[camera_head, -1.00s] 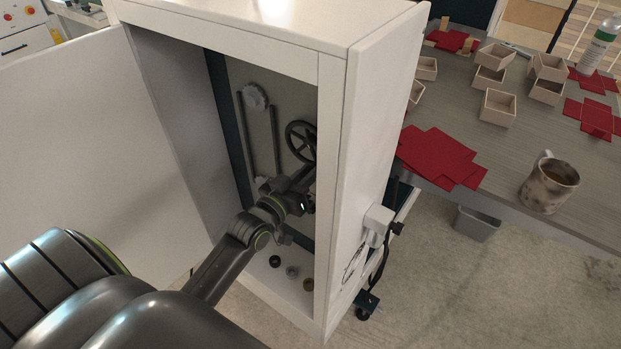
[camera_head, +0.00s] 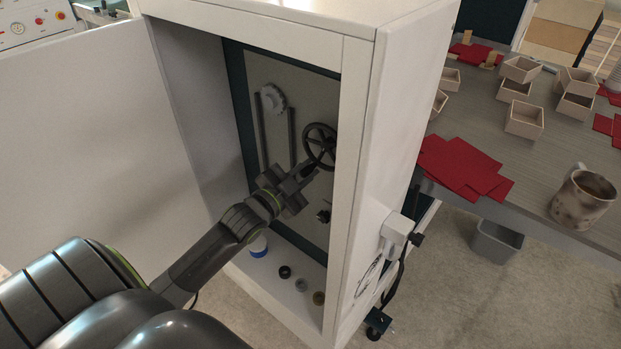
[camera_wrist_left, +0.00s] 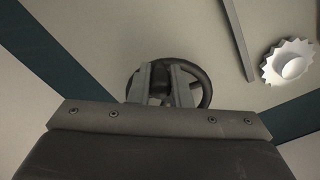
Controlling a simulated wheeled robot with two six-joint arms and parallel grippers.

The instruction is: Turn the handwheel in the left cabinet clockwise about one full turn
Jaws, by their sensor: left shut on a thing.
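The dark handwheel (camera_head: 321,141) with spokes is on the back panel inside the open white cabinet (camera_head: 358,60). My left gripper (camera_head: 312,170) reaches in from below and left, with its fingertips at the wheel's lower rim. In the left wrist view the two fingers (camera_wrist_left: 168,84) are close together over the near part of the handwheel (camera_wrist_left: 205,92), shut on a dark part of it. Whether that part is the rim or a knob cannot be told. The far rim shows beyond the fingers. My right gripper is not in view.
A pale toothed wheel (camera_head: 272,98) is on the same panel, left of the handwheel. Small round parts (camera_head: 301,285) lie on the cabinet floor. The open door (camera_head: 85,150) is at left. A table at right holds boxes, red sheets and a mug (camera_head: 582,198).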

